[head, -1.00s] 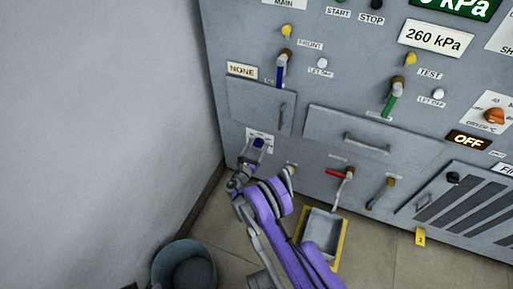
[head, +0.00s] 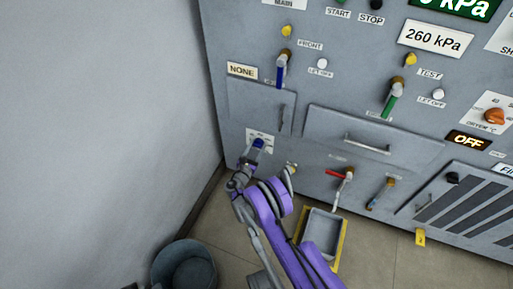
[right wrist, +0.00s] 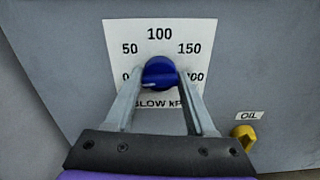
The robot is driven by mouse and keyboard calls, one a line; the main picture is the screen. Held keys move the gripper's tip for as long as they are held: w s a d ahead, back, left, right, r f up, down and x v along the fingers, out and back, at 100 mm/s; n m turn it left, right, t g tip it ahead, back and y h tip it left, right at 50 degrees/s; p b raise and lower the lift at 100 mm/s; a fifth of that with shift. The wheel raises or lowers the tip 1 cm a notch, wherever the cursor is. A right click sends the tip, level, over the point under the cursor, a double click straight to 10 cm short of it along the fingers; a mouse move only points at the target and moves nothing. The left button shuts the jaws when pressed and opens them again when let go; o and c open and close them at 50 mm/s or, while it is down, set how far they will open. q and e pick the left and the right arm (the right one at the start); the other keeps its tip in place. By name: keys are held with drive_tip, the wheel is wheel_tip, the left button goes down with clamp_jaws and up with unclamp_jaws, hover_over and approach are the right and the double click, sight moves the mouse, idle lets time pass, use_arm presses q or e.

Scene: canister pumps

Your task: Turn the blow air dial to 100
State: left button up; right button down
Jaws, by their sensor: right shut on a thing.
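The blow air dial is a round blue knob (right wrist: 160,73) on a white scale plate (right wrist: 118,35) marked 0, 50, 100, 150 and 200. A small pale mark on the knob's lower left points towards the 0 side. My right gripper (right wrist: 161,80) is shut on the knob, one finger on each side. In the head view the blue knob (head: 258,143) shows low on the left of the grey panel, with my right gripper (head: 256,149) at it. The fingers hide part of the plate. My left gripper cannot be made out.
A yellow oil knob (right wrist: 244,134) is right of the plate. Left of the panel is a bare wall (head: 100,120). A grey bucket (head: 186,246) and a yellow-edged tray (head: 341,262) stand on the floor. A red-handled tap (head: 338,174) projects above the tray.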

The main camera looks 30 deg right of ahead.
drive_tip(key=shift+m, duration=9.3)
drive_tip(key=shift+c, duration=1.4)
unclamp_jaws()
drive_tip(key=p+v, duration=0.2)
drive_tip(key=v, duration=0.9)
